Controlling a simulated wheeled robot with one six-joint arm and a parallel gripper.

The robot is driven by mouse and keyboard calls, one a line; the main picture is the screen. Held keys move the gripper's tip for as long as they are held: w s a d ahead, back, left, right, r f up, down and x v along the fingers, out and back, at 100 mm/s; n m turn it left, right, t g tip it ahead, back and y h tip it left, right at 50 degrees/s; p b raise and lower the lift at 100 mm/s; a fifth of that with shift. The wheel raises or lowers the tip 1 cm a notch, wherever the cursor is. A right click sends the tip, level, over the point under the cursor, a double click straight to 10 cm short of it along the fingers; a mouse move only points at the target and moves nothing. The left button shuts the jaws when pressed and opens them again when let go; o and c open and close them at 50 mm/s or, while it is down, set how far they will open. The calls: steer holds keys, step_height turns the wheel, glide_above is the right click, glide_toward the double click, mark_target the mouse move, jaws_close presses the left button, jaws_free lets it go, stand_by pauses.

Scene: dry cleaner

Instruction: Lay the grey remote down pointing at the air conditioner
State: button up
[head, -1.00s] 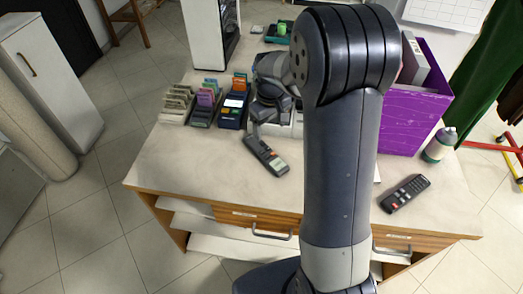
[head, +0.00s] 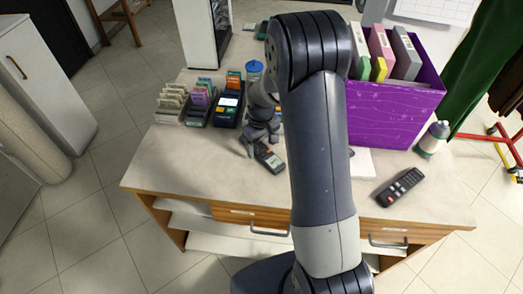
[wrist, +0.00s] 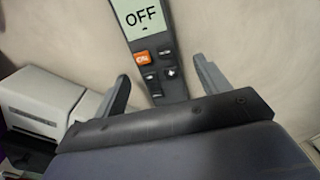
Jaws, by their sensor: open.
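The grey remote (head: 270,159) lies on the counter left of my arm. Its far end is hidden by my gripper (head: 259,142) in the head view. Whether the fingertips reach down to the counter cannot be told. I cannot make out an air conditioner in these views.
A black remote (head: 400,187) lies at the counter's right, near a bottle (head: 433,139) and a purple box (head: 392,118) of folders. Card trays (head: 170,104) and a card terminal (head: 228,110) stand at the left. The counter's front left (head: 195,170) is clear.

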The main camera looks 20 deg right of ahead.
steer(key=shift+f, duration=0.45)
steer(key=c, duration=1.2)
